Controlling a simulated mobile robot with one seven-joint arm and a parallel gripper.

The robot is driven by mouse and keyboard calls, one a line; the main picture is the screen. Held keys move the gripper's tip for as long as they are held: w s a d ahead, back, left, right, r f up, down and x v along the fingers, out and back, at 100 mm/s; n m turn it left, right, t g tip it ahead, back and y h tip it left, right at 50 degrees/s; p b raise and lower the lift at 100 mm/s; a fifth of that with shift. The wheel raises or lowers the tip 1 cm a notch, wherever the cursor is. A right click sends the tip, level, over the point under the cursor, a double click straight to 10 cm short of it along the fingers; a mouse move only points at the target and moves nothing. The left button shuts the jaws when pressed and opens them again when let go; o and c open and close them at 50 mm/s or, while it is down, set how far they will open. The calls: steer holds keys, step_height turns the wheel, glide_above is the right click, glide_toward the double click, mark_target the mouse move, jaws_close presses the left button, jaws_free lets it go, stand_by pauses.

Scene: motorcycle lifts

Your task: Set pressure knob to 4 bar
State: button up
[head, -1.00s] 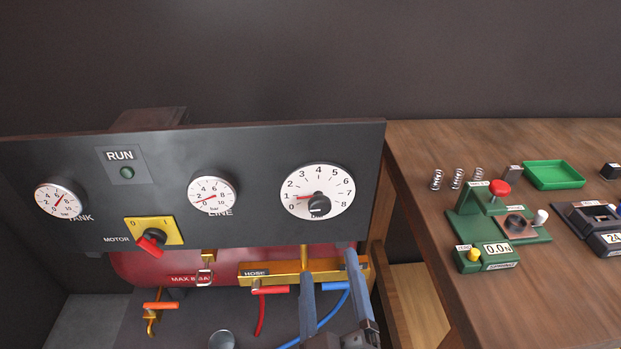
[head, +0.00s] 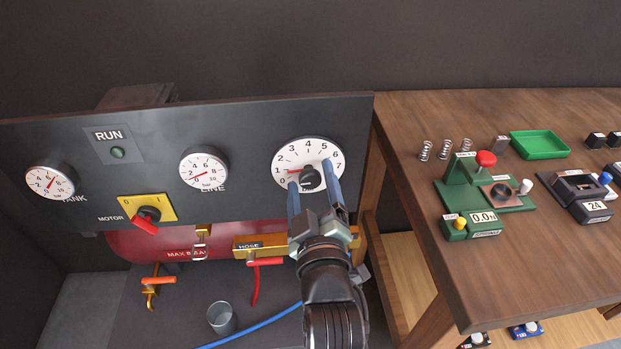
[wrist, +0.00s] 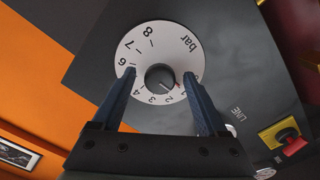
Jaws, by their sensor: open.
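The pressure knob (head: 311,181) is a small dark round knob on a white dial (head: 318,147) numbered 0 to 8, at the right of the black panel. Its red pointer is near 1 in the head view. The knob also shows in the wrist view (wrist: 160,77), in front of the dial's "bar" face (wrist: 186,62). My gripper (head: 311,174) is open, with one blue finger on each side of the knob; it also shows in the wrist view (wrist: 159,75). I cannot tell whether the fingers touch the knob. The fingers and arm hide the dial's lower part.
The LINE gauge (head: 204,170) needle points low. The TANK gauge (head: 51,182) and red motor switch (head: 145,222) are further left. A hose rail (head: 246,246) and red tank lie below. A wooden bench (head: 514,255) with fixtures stands to the right.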

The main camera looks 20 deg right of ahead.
steer(key=shift+w+d, duration=0.1)
steer(key=shift+w, duration=0.15)
jaws_close()
stand_by(0.3)
steer(key=shift+m, duration=0.3)
